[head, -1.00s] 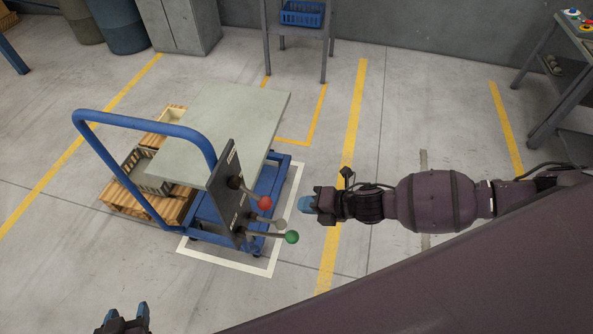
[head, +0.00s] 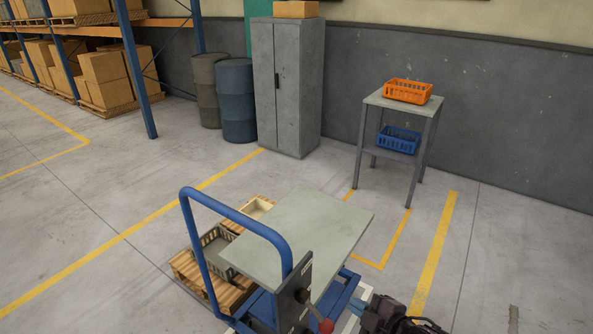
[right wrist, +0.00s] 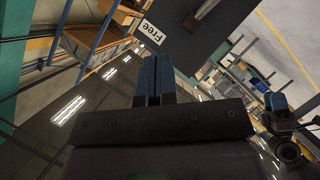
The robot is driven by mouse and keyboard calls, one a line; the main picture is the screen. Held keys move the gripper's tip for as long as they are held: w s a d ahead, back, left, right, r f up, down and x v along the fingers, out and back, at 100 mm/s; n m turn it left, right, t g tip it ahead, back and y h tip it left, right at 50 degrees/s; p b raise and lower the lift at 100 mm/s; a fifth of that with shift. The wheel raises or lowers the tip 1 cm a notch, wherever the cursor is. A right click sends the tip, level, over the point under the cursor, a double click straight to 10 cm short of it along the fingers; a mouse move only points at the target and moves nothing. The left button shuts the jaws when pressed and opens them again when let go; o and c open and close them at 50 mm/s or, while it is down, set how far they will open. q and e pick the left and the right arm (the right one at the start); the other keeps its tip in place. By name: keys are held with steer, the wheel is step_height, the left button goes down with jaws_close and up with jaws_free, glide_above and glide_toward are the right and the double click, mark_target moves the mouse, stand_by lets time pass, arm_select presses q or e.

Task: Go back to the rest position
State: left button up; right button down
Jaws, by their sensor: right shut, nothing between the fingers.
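My right gripper (head: 372,312) is at the bottom edge of the head view, just right of the blue lift cart (head: 188,240) and its red-knobbed lever (head: 326,325). In the right wrist view its blue fingers (right wrist: 153,80) are together with nothing between them. A dark panel with a "Free" label (right wrist: 152,32) shows beyond the fingertips. My left gripper is out of the head view. A dark part with blue tips (right wrist: 276,102) at the right of the wrist view looks like it, but its opening is unclear.
The cart's grey top (head: 300,235) is bare. A wooden pallet (head: 185,268) with crates stands left of it. A small table (head: 428,112) with an orange basket (head: 408,90) and a blue basket (head: 398,139) stands behind. A cabinet (head: 287,85) and drums (head: 236,100) line the wall.

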steer(key=s+d+f+m+h, duration=0.4)
steer(key=s+d+m, duration=0.3)
steer(key=s+m, duration=0.1)
steer(key=s+d+f+m+h, duration=0.4)
steer(key=s+d+m, duration=0.3)
steer(key=s+m, duration=0.1)
steer(key=shift+s+f+h, duration=0.3)
steer(key=shift+s+h, duration=0.1)
steer(key=shift+s, duration=0.15)
steer(key=shift+d, duration=0.1)
